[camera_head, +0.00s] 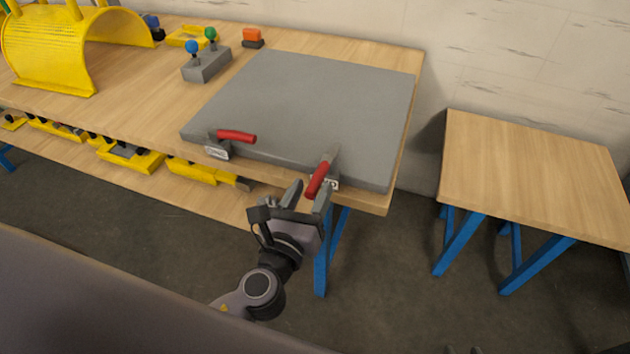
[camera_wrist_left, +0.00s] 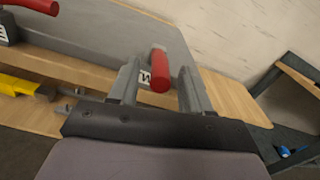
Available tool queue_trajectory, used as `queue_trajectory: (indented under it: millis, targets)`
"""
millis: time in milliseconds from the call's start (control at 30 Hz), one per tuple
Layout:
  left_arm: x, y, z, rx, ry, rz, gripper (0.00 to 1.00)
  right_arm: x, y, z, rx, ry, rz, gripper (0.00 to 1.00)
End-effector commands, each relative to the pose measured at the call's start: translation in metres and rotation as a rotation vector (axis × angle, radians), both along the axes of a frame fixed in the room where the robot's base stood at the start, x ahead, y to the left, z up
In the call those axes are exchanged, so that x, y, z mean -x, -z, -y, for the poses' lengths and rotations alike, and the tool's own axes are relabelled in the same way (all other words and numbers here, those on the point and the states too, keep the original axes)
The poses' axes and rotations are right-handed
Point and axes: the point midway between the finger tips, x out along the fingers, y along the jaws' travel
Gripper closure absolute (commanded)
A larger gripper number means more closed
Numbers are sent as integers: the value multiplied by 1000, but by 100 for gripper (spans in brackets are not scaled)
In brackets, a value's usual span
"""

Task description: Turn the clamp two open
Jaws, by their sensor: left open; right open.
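Two toggle clamps with red handles sit along the front edge of a grey plate (camera_head: 310,100). The left clamp (camera_head: 236,136) has its handle lying sideways to the right. The right clamp (camera_head: 318,180) has its handle tilted toward the front edge. My left gripper (camera_head: 309,192) is open just in front of the right clamp. In the left wrist view, the right clamp's red handle (camera_wrist_left: 160,72) shows between the spread fingers (camera_wrist_left: 156,80), not gripped. The left clamp's handle (camera_wrist_left: 36,6) is at the top left there. Only the tips of my right gripper (camera_head: 462,350) show at the bottom edge, apart.
The wooden workbench (camera_head: 140,95) holds a yellow curved guard (camera_head: 45,50), a grey block with blue and green knobs (camera_head: 206,66) and an orange item (camera_head: 252,36). Yellow parts lie on the shelf below. A smaller wooden table (camera_head: 530,175) stands at the right, bare.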

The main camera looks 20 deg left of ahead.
Motion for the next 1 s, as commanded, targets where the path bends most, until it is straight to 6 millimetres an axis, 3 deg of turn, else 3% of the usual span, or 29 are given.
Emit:
queue_trajectory:
  millis: [200, 533, 567, 700, 1000]
  targets:
    - [-21, 0, 1, 1, 1, 0, 52, 0, -3, 0, 0, 0, 0, 57]
    - [-24, 0, 1, 2, 1, -1, 52, 0, -3, 0, 0, 0, 0, 57]
    - [-24, 0, 1, 2, 1, -1, 55, 0, -3, 0, 0, 0, 0, 57]
    - [-24, 0, 1, 3, 1, -1, 100, 0, -3, 0, 0, 0, 0, 57]
    - [-24, 0, 1, 2, -1, -1, 100, 0, -3, 0, 0, 0, 0, 57]
